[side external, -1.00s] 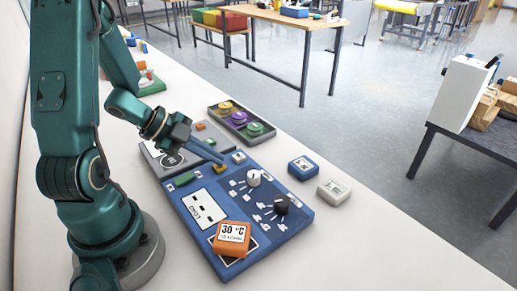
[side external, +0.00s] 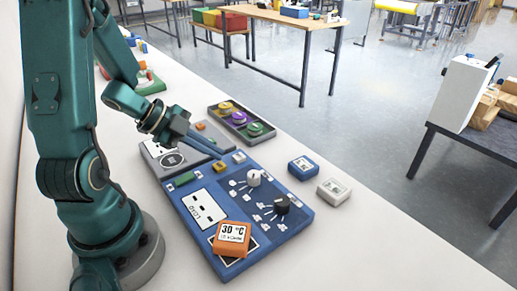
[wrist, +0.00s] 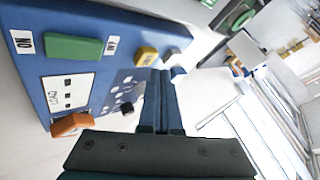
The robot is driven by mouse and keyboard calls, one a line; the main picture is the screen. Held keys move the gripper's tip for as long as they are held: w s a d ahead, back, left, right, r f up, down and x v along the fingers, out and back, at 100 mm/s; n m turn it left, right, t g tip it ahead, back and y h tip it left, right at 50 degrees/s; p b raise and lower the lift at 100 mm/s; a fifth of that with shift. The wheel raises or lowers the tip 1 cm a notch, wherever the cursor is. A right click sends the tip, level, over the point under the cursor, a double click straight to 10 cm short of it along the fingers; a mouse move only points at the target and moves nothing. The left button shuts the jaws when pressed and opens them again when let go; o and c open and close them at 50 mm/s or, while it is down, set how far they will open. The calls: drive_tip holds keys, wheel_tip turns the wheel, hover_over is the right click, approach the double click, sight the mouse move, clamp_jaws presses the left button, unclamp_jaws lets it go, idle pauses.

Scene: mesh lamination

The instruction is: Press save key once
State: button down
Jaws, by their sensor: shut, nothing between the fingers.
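The blue control panel (side external: 268,238) lies on the white bench. Along its far edge are a green block (side external: 184,179), a yellow key (side external: 219,168) and a pale grey key (side external: 239,157). The wrist view shows the same green block (wrist: 74,47), yellow key (wrist: 147,57) and grey key (wrist: 171,57). The labels are too small to tell which is the save key. My gripper (side external: 222,155) is shut and empty, its tips close to the yellow and grey keys. Contact cannot be told. In the wrist view the fingers (wrist: 160,75) point toward the keys.
The panel carries a white knob (side external: 254,178), a black knob (side external: 281,202) and an orange 30 °C block (side external: 232,239). A dark tray (side external: 241,122) with coloured discs stands beyond. A blue block (side external: 302,168) and a white block (side external: 334,191) sit on the right.

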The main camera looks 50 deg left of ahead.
sight(214, 165)
drive_tip(key=shift+r, duration=2.5)
